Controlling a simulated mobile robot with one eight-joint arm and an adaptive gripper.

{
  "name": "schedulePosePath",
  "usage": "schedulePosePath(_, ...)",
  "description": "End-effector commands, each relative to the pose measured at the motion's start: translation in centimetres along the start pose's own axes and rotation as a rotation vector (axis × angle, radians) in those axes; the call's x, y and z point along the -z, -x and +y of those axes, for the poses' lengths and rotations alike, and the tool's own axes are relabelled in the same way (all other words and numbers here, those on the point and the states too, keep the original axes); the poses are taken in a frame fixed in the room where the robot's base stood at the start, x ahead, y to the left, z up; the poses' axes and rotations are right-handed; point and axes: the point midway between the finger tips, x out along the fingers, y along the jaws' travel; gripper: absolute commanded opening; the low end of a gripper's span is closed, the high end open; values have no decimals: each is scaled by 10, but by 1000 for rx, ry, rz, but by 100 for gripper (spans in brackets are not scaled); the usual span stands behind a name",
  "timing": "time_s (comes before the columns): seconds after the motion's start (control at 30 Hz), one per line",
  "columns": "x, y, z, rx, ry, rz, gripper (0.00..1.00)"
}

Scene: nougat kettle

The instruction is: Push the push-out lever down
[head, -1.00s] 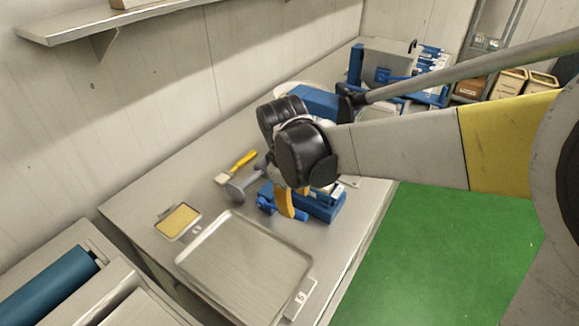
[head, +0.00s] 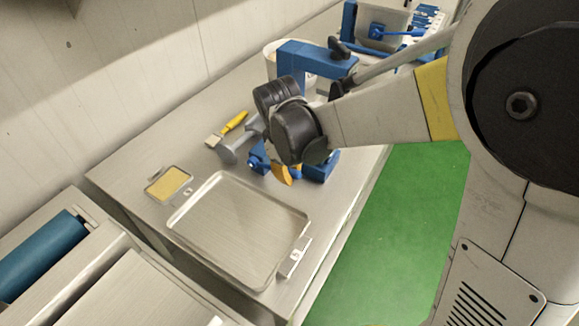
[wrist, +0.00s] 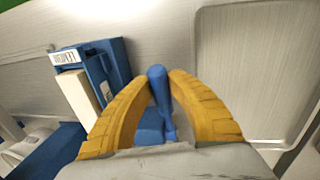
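The push-out lever, a blue rod with a rounded end (wrist: 157,74), shows in the middle of the wrist view. My gripper (wrist: 161,82) has its two ridged yellow fingers on either side of it, with the tips close against its sides. In the head view my gripper (head: 286,176) points down at the blue machine (head: 320,168) on the bench. My black wrist hides most of the machine and the lever there. The wrist view shows a blue block with a white label (wrist: 66,57) left of the fingers.
A shallow metal tray (head: 235,230) lies in front of the machine. A small yellow-filled dish (head: 168,184), a yellow-handled scraper (head: 235,122) and a grey cylindrical tool (head: 230,153) lie to the left. A blue frame (head: 310,55) stands behind. The green floor (head: 400,230) is clear at right.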

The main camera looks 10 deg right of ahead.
Motion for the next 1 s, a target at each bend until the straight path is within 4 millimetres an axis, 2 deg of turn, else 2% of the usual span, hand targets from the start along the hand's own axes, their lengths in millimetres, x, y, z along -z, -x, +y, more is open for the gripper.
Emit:
schedulePosePath(0.17,0,-1,0,0,-1,6,0)
schedulePosePath(0.4,-5,-24,-4,-8,-35,169,0)
schedulePosePath(0.67,-4,-23,-5,-8,-36,184,0)
schedulePosePath(0.7,-4,-23,-5,-8,-35,184,23)
schedulePosePath(0.77,-4,-23,-5,-8,-35,184,41)
schedulePosePath(0.8,-4,-23,-5,-8,-35,184,44)
schedulePosePath(1.0,-4,-23,-5,-9,-35,184,44)
